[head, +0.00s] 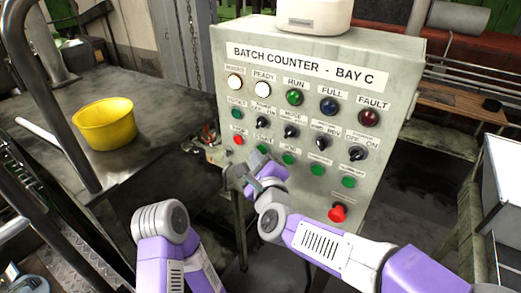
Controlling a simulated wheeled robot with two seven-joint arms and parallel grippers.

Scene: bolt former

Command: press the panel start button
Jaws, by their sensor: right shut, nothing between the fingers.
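The control panel (225,75) is a pale box headed "BATCH COUNTER - BAY C". Its lowest button row has a red button (238,140) at left, then a green button (263,148) under a small label that seems to read START. My right gripper (256,160) is shut and empty, just below and in front of that green button, partly covering the panel there. I cannot tell whether its tips touch the button. My left arm shows at the bottom left, but its gripper is not in view.
More green buttons (288,158) continue to the right, with black rotary switches (291,131) and lamps above. A red emergency-stop knob (338,214) sticks out at the lower right. A yellow bowl (104,124) stands on the dark table (150,95) at left.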

